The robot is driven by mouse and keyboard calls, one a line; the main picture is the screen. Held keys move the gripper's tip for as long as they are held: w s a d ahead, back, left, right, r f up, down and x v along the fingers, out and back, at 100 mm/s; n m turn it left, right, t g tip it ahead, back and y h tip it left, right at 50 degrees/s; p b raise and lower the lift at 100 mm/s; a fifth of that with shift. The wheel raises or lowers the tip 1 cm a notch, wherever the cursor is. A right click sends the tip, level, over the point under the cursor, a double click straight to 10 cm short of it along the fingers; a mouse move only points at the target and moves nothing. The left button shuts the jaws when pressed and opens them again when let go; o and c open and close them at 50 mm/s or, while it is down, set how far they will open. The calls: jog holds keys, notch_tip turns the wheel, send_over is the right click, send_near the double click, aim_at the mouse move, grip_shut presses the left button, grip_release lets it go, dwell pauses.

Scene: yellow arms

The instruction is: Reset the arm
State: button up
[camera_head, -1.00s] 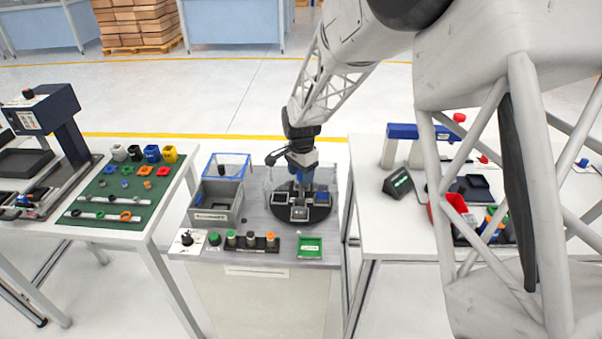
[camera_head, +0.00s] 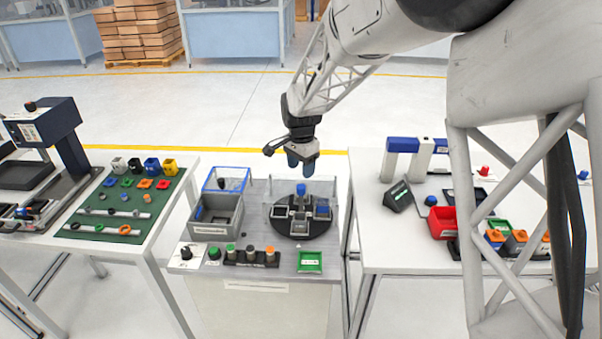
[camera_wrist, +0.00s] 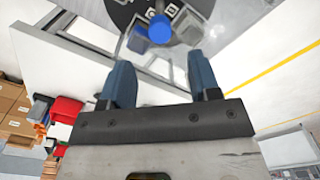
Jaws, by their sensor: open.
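My gripper (camera_head: 300,164) hangs in the air above the middle table, over the black round turntable (camera_head: 282,228). Its two blue fingers are apart and nothing is between them; they also show in the wrist view (camera_wrist: 159,85). A blue-topped piece (camera_head: 301,190) stands upright on the turntable among small grey square trays. In the wrist view the blue top (camera_wrist: 160,29) lies beyond the fingertips, apart from them.
A grey bin (camera_head: 230,214) and a blue-rimmed clear box stand left of the turntable. A row of knobs (camera_head: 250,257) and a green tray (camera_head: 310,262) line the front edge. The right table holds a blue-and-white arch (camera_head: 402,147) and a red bin (camera_head: 443,222). A green mat (camera_head: 118,207) with parts lies left.

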jog(key=shift+r, duration=0.15)
jog(key=shift+s+d+r, duration=0.35)
jog(key=shift+d, duration=0.05)
jog(key=s+d+r+n+t, duration=0.1)
jog(key=s+d+r+n, duration=0.1)
jog(key=s+d+r, duration=0.65)
jog(key=s+d+r+n, duration=0.2)
jog(key=s+d+r, duration=0.3)
jog(key=s, duration=0.6)
jog(key=s+d+f+n, duration=0.1)
jog(key=s+d, duration=0.3)
jog(key=s, duration=0.6)
jog(key=s+d+n+t, duration=0.1)
jog(key=s+d+n, duration=0.2)
jog(key=s, duration=0.8)
jog(key=shift+s+d+f+n+t, duration=0.3)
jog(key=shift+d+f+n, duration=0.1)
jog(key=shift+d, duration=0.4)
